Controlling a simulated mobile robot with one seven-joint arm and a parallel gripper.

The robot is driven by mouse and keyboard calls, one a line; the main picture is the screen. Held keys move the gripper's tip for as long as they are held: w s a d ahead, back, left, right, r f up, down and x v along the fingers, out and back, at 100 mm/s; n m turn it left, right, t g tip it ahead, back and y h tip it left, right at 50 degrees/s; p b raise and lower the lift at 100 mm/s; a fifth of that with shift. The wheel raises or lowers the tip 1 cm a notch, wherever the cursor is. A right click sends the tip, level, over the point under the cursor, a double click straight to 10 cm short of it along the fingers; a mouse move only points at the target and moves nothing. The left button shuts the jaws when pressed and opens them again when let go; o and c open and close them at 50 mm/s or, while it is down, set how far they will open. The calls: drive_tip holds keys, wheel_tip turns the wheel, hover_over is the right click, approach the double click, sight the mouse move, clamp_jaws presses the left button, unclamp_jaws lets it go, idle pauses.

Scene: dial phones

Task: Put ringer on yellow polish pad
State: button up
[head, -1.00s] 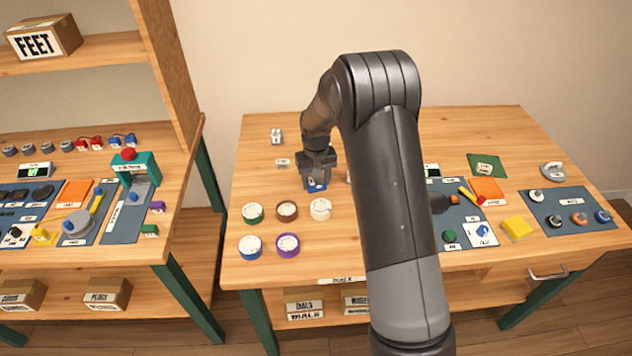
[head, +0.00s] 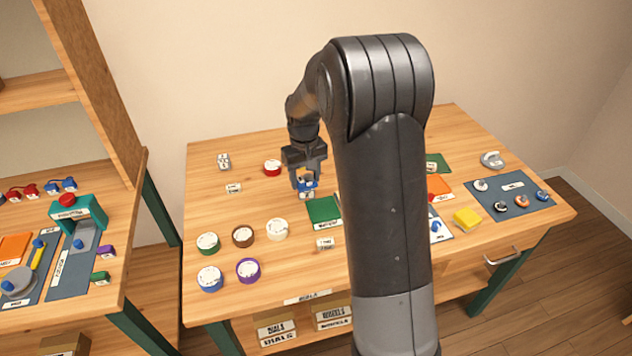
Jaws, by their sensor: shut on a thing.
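My gripper (head: 304,177) is shut on a small blue and silver part (head: 306,186), which looks like the ringer. The fingers hide some of it. It appears held above the table, behind the green mat (head: 322,209). A yellow pad (head: 467,219), which looks like the polish pad, lies on the right part of the table, beside the blue-grey mat (head: 497,209). The pad's top looks bare. My gripper is well to its left, with my arm between them in the picture.
Several round dials, such as the purple one (head: 248,270), stand at the table's (head: 200,215) front left. A red dial (head: 272,168) and a silver part (head: 224,161) lie behind. An orange mat (head: 440,187) is left of the pad. My arm hides the table's middle.

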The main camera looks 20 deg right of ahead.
drive_tip(key=shift+s+d+r, duration=0.1)
drive_tip(key=shift+d+r, duration=0.05)
drive_tip(key=shift+d, duration=0.1)
drive_tip(key=s+d+r+m, duration=0.1)
drive_tip(key=s+d, duration=0.3)
drive_tip(key=d, duration=0.8)
drive_tip(key=s+d+r, duration=0.1)
drive_tip(key=s+d, duration=0.2)
drive_tip(key=d, duration=1)
drive_tip(key=s+d+r+m, duration=0.1)
drive_tip(key=s+d, duration=2)
hover_over(468, 215)
wheel_tip(468, 215, down, 6)
drive_tip(key=shift+f, duration=2.2)
drive_tip(key=shift+s+f, duration=0.1)
